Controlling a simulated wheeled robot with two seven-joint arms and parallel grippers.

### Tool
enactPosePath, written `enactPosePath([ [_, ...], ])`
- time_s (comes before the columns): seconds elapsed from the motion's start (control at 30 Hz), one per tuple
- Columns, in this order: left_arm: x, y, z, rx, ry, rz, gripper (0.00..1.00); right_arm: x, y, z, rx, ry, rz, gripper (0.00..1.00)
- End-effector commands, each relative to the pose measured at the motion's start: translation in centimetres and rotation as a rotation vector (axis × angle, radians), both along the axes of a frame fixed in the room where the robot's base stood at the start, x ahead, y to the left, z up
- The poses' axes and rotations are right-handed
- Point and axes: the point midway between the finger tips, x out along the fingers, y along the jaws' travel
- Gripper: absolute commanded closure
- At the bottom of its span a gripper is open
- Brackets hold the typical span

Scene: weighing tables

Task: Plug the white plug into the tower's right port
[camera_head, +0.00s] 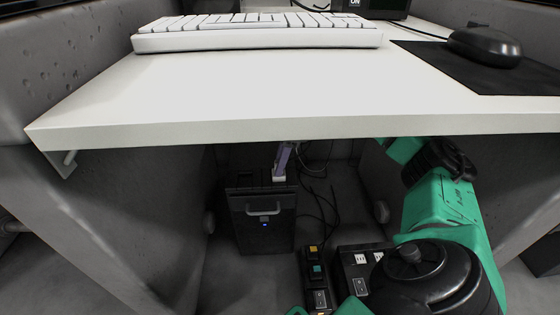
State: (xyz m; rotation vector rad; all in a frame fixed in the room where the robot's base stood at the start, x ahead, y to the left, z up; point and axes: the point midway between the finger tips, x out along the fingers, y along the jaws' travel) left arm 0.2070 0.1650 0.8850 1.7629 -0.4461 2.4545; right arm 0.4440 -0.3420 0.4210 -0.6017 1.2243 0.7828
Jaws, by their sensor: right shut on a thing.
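A black computer tower (265,220) with a grey handle and a small blue light stands on the floor under the desk. A pale lilac-and-white piece (282,162) stands at its top right corner; I cannot tell what it is. My right arm comes in from the right under the desk and bends towards the bottom edge. No white plug is clearly visible, and the tower's ports cannot be told apart. My left gripper is out of view.
The white desk top (250,95) overhangs the space, carrying a white keyboard (258,38) and a black mouse (485,46). A black power strip (316,272) and a black box with white sockets (358,268) lie beside my right arm. Dark cables (325,205) hang right of the tower.

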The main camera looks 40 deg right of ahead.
Motion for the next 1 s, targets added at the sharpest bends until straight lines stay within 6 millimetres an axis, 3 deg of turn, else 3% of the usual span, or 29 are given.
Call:
enactPosePath([
  [0.33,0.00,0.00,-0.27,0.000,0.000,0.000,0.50,0.00,0.00,-0.58,0.000,0.000,0.000,1.00],
  [0.37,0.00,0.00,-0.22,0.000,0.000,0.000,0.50,0.00,0.01,-0.51,0.000,0.000,0.000,0.57],
  [0.4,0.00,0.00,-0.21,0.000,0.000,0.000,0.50,0.00,0.01,-0.50,0.000,0.000,0.000,0.42],
  [0.43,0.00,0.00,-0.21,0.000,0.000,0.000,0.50,0.00,0.01,-0.50,0.000,0.000,0.000,0.34],
  [0.67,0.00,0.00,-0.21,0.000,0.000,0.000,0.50,0.00,0.00,-0.49,0.000,0.000,0.000,0.34],
  [0.73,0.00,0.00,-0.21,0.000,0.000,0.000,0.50,0.00,0.01,-0.50,0.000,0.000,0.000,0.07],
  [0.77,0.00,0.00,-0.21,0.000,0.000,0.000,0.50,0.00,0.01,-0.50,0.000,0.000,0.000,0.00],
  [1.0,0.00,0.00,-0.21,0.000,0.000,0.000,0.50,0.00,0.00,-0.49,0.000,0.000,0.000,0.00],
])
